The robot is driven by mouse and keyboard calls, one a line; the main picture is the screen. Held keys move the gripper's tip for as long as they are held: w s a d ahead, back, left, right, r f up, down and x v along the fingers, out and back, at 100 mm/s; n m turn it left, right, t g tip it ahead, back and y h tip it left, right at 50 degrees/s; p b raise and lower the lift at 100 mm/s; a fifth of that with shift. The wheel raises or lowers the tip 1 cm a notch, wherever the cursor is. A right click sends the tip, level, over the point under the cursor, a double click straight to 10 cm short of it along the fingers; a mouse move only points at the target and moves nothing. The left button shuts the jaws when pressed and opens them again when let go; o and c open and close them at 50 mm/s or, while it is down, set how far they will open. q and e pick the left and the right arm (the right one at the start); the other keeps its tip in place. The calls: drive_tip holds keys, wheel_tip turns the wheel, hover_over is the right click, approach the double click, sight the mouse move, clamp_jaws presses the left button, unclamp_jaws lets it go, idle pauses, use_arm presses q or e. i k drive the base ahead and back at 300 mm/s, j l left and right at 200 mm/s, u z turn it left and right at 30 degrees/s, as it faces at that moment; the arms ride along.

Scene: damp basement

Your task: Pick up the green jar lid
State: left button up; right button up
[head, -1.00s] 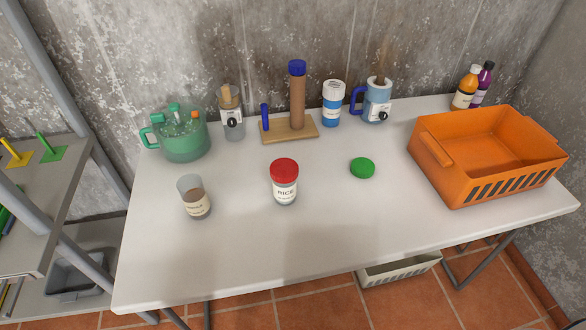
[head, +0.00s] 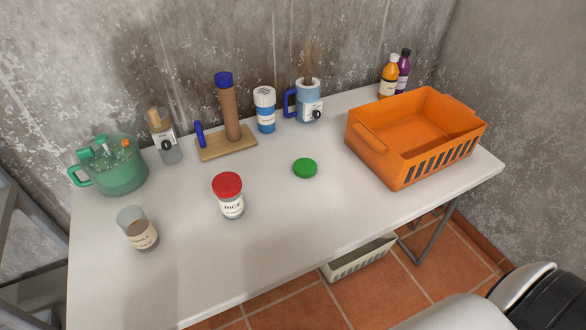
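The green jar lid (head: 305,168) lies flat on the white table (head: 270,248), right of the middle in the head view. It is a small round disc with clear table around it. A rice jar (head: 230,197) with a red lid stands to its left and nearer. Neither gripper shows in the head view. A white and black part of my own arm shows at the lower right corner, but no fingers are visible there.
An orange crate (head: 372,158) stands right of the lid. Behind are a blue mug (head: 309,103), a white-blue bottle (head: 265,111) and a wooden stand (head: 226,147). A glass (head: 138,230) and a green pot (head: 115,170) are at left. The table's front is clear.

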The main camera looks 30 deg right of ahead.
sight(305, 167)
drive_tip(key=k+l+u, duration=0.2)
drive_tip(key=l, duration=0.2)
drive_tip(key=l+u, duration=0.2)
drive_tip(key=l, duration=0.2)
drive_tip(key=k+l+u, duration=0.2)
drive_tip(key=l, duration=0.2)
drive_tip(key=k+l+u, duration=0.2)
drive_tip(key=l, duration=0.15)
drive_tip(key=l+u, duration=0.25)
drive_tip(key=k+l, duration=0.05)
drive_tip(key=l, duration=0.05)
